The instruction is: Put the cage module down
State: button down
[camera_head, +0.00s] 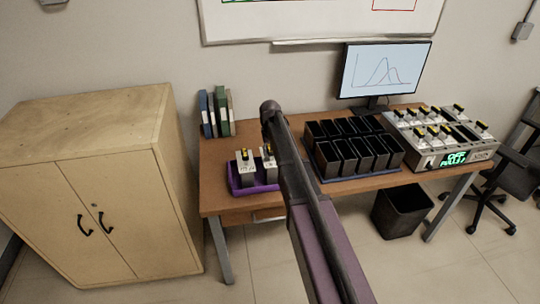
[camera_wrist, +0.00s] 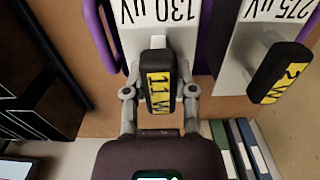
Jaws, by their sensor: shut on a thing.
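My gripper (camera_wrist: 159,92) is shut on this handle in the wrist view. In the head view the held module (camera_head: 268,158) is at the right part of the purple tray (camera_head: 236,184), partly behind my arm; I cannot tell whether its bottom touches the tray. A second module (camera_head: 245,168) stands upright in the tray, to the left. The wrist view shows this second module (camera_wrist: 236,85), marked 275 µV, with a 2 W label.
A black multi-slot rack (camera_head: 345,162) stands right of my arm on the wooden desk (camera_head: 222,150). Beyond it are a device with several modules (camera_head: 455,150) and a monitor (camera_head: 385,70). Binders (camera_head: 222,112) stand at the back left. A cabinet (camera_head: 90,190) is left of the desk.

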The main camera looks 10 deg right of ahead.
jog(key=shift+f+b, duration=0.35)
jog(key=shift+f, duration=0.05)
jog(key=shift+c, duration=2.1)
grip_release()
jog(key=shift+r, duration=0.2)
notch_tip(320, 180, up, 12)
jog(key=p, duration=1.2)
jog(key=shift+r+p, duration=0.2)
jog(key=shift+p, duration=0.2)
jog(key=s, duration=2.9)
jog(key=shift+s+a, duration=0.1)
